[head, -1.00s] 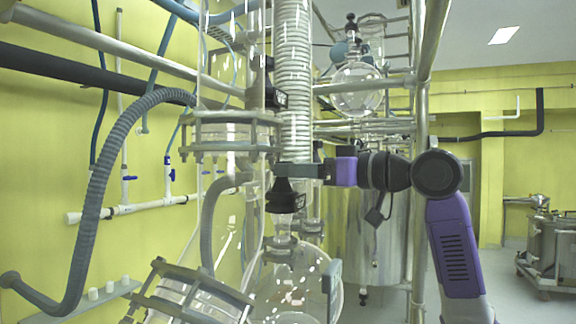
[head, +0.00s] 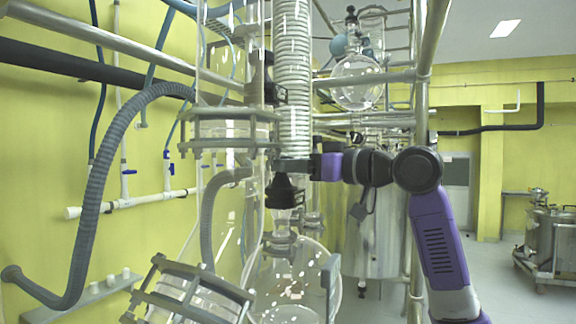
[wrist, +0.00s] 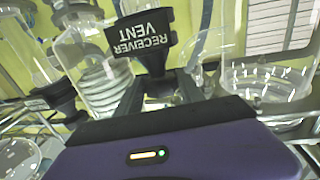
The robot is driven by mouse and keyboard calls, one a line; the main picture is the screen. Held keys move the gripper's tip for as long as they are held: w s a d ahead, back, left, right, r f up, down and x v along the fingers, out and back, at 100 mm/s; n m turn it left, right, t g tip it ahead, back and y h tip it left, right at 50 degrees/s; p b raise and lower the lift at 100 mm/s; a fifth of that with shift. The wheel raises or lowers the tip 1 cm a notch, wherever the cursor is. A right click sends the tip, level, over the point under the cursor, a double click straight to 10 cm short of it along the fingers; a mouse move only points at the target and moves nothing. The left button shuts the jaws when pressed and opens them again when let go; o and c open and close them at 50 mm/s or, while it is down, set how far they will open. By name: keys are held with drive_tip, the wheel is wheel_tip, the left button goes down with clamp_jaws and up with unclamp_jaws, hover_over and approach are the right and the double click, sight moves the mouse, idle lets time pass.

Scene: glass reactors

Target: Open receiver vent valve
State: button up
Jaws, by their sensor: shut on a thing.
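The receiver vent valve (wrist: 145,42) shows in the wrist view as a black handle with white lettering reading "RECEIVER VENT" upside down. In the head view the black valve (head: 284,190) sits on the glass neck above a round glass flask (head: 290,280). My gripper (wrist: 158,88) reaches it with grey fingers from the near side and is shut on its handle. In the head view my gripper (head: 292,166) comes in from the right, just above the black valve body. The exact finger contact is partly hidden.
A coiled glass column (head: 292,70) stands directly above the gripper. A metal frame post (head: 421,90) stands to the right, close to my arm. A grey corrugated hose (head: 97,200) hangs at the left. Another black valve (wrist: 55,95) is at the wrist view's left.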

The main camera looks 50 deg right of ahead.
drive_tip(key=shift+n+y, duration=0.3)
drive_tip(key=shift+y, duration=0.2)
drive_tip(key=n+g+y, duration=0.1)
drive_tip(key=y, duration=0.1)
drive_tip(key=n+g+y+p, duration=0.1)
drive_tip(key=n+y, duration=0.1)
drive_tip(key=n+g+y+p, duration=0.1)
drive_tip(key=y, duration=0.1)
drive_tip(key=shift+w+d+r+n+y, duration=0.2)
drive_tip(key=shift+d+n+y, duration=0.1)
drive_tip(key=shift+d+n, duration=0.1)
drive_tip(key=shift+d+f+n+g+y+p, duration=0.1)
drive_tip(key=shift+n+g+y+p, duration=0.65)
drive_tip(key=shift+n+g+y, duration=0.5)
drive_tip(key=shift+g+y, duration=0.25)
drive_tip(key=shift+g, duration=0.1)
drive_tip(key=o, duration=1.4)
drive_tip(key=shift+f, duration=0.15)
